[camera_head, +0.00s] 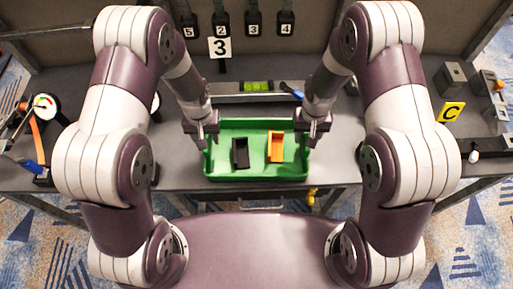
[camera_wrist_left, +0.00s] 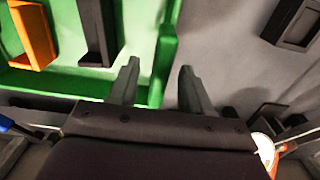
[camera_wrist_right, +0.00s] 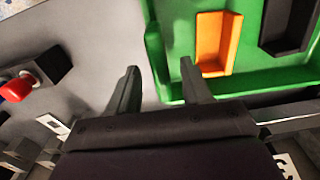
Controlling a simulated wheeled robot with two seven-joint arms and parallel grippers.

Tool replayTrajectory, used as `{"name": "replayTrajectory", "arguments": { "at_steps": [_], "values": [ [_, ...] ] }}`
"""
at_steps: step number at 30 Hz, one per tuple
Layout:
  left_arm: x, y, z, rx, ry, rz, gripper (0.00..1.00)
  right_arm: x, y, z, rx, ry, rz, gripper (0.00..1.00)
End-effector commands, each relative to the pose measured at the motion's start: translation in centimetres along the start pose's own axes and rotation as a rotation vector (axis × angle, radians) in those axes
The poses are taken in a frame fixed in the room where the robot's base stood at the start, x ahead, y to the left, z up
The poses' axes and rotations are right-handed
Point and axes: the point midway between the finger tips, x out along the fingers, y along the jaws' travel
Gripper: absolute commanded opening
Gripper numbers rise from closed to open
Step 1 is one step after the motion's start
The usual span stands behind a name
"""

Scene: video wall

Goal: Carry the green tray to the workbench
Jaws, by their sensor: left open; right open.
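The green tray (camera_head: 255,173) lies flat on a grey bench top, holding a black open box (camera_head: 241,154) and an orange open box (camera_head: 276,147). My left gripper (camera_head: 201,132) is at the tray's left end. In the left wrist view its fingers (camera_wrist_left: 158,70) are apart, with the green end wall (camera_wrist_left: 164,58) showing between them. My right gripper (camera_head: 313,132) is at the right end. In the right wrist view its open fingers (camera_wrist_right: 159,66) stand on either side of the other end wall (camera_wrist_right: 155,52). Whether any finger touches the wall cannot be told.
A level with a green window (camera_head: 256,86) lies behind the tray. A dial gauge (camera_head: 44,104) is at the left, and a yellow C sign (camera_head: 451,112) and grey blocks are at the right. A number 3 sign (camera_head: 220,47) stands at the back.

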Motion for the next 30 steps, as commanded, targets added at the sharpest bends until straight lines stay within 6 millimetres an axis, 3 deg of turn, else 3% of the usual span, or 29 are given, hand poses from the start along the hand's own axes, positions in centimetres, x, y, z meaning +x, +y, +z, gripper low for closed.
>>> {"name": "replayTrajectory", "arguments": {
  "at_steps": [7,18,19,23,30],
  "values": [
    [3.0,0.0,0.0,0.0,-0.001,0.0,0.49,3.0,0.0,0.0,0.0,0.0,0.0,0.49],
    [3.6,0.0,0.0,0.0,-0.001,0.0,0.49,3.6,0.0,0.0,0.0,0.001,0.0,0.49],
    [3.6,0.0,0.0,0.0,-0.001,0.0,0.42,3.5,0.0,0.0,0.0,0.001,0.0,0.42],
    [3.6,0.0,0.0,0.0,-0.001,0.0,0.0,3.5,0.0,0.0,0.0,0.001,0.0,0.0],
    [3.5,0.0,0.0,0.0,0.0,0.0,0.0,3.5,0.0,0.0,0.0,0.001,0.0,0.0]
  ]
}}
